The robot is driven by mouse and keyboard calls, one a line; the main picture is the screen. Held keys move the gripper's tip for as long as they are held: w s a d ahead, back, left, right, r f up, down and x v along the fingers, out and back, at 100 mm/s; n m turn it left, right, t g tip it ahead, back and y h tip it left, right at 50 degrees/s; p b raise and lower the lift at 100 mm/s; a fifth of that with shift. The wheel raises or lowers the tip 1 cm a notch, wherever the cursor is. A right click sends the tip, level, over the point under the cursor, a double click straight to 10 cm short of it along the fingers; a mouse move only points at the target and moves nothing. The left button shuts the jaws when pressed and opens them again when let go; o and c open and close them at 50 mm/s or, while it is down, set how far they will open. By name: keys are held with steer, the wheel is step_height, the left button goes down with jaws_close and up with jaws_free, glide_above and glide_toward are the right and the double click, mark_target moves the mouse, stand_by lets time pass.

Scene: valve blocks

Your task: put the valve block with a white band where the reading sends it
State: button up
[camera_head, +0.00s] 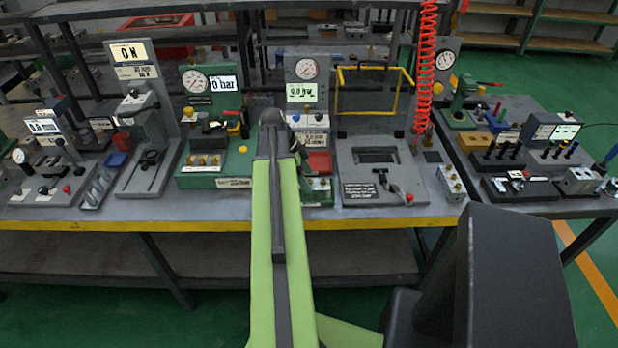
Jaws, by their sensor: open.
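My green arm reaches over the middle of the bench, and its dark end joint stands between the two middle stations. My gripper cannot be made out; the arm hides what lies behind it. No valve block with a white band can be picked out for certain. A grey block with brass fittings (450,182) sits at the bench's right end. Another grey block (577,181) is on the right-hand bench. The green station (190,178) has a round gauge (195,82) and a display (223,85) seeming to read 0 bar. The middle station also has a gauge (306,69) and a lit display (300,91).
A grey fixture with a recessed opening (375,156) stands right of my arm, below a yellow frame (374,68). A red coiled hose (426,65) hangs beside it. Several small parts crowd the left. The yellow-edged bench (120,225) has little free room.

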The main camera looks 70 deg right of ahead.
steer(key=p+v, duration=0.7)
steer(key=v, duration=0.2)
steer(key=shift+r+p, duration=0.3)
steer(key=shift+w, duration=0.1)
steer(key=w+a+f+n+t, duration=0.1)
steer(key=w+a+n+t, duration=0.1)
steer(key=w+a+n, duration=2)
steer(key=a, duration=0.8)
steer(key=w+a+n+t+y, duration=0.1)
steer(key=w+a+n, duration=0.3)
steer(key=a, duration=0.9)
steer(key=w+a+n+t, duration=0.1)
steer(key=w+a+n, duration=0.3)
steer(key=a, duration=0.9)
steer(key=shift+w+f+n+y, duration=0.3)
steer(key=shift+w+f+n, duration=0.1)
steer(key=shift+n, duration=0.5)
